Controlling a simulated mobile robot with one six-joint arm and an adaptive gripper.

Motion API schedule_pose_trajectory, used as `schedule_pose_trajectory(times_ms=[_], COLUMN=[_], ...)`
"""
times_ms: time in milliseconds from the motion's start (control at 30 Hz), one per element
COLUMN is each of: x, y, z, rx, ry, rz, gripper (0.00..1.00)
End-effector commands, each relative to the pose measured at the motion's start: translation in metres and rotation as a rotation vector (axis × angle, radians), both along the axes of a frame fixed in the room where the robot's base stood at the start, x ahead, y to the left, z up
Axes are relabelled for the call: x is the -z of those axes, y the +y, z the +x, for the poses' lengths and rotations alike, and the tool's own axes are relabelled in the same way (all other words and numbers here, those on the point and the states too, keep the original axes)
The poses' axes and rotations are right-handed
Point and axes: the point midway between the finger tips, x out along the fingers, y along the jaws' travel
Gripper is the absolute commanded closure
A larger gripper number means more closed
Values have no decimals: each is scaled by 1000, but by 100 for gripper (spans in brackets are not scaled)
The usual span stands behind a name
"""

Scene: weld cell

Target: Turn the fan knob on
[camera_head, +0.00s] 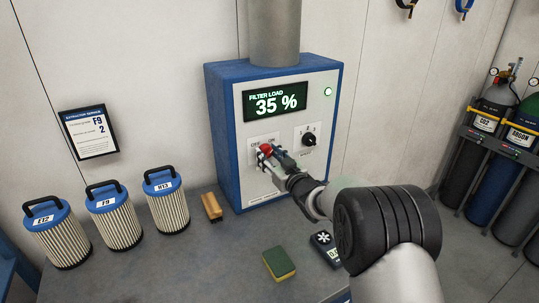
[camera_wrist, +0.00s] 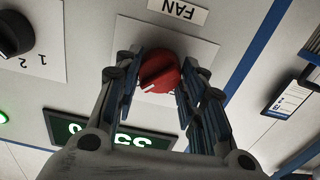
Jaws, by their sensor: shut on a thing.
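The red fan knob (camera_head: 265,149) is on the front of the blue and white extraction cabinet (camera_head: 225,150), below OFF and ON labels. My gripper (camera_head: 268,158) is at the knob. In the wrist view the red knob (camera_wrist: 158,70) sits between the two fingers of my gripper (camera_wrist: 162,64), which are shut on it. This view is upside down, with the FAN label (camera_wrist: 178,11) at the top. A white mark on the knob points to the lower left there. The OFF and ON labels are hidden in the wrist view.
A black selector knob (camera_head: 309,139) is right of the fan knob. The display (camera_head: 275,102) reads FILTER LOAD 35 %, and a green lamp (camera_head: 327,91) is lit. Filter canisters (camera_head: 118,222), a brush (camera_head: 211,207) and a sponge (camera_head: 279,263) stand on the bench.

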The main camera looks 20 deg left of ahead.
Motion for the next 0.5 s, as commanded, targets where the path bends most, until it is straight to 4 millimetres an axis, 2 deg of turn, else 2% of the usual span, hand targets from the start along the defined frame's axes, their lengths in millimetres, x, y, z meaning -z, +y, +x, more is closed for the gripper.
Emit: schedule_pose_trajectory(times_ms=[500], x=[0], y=[0], z=[0], rx=[0], ry=[49], rz=[43], gripper=[86])
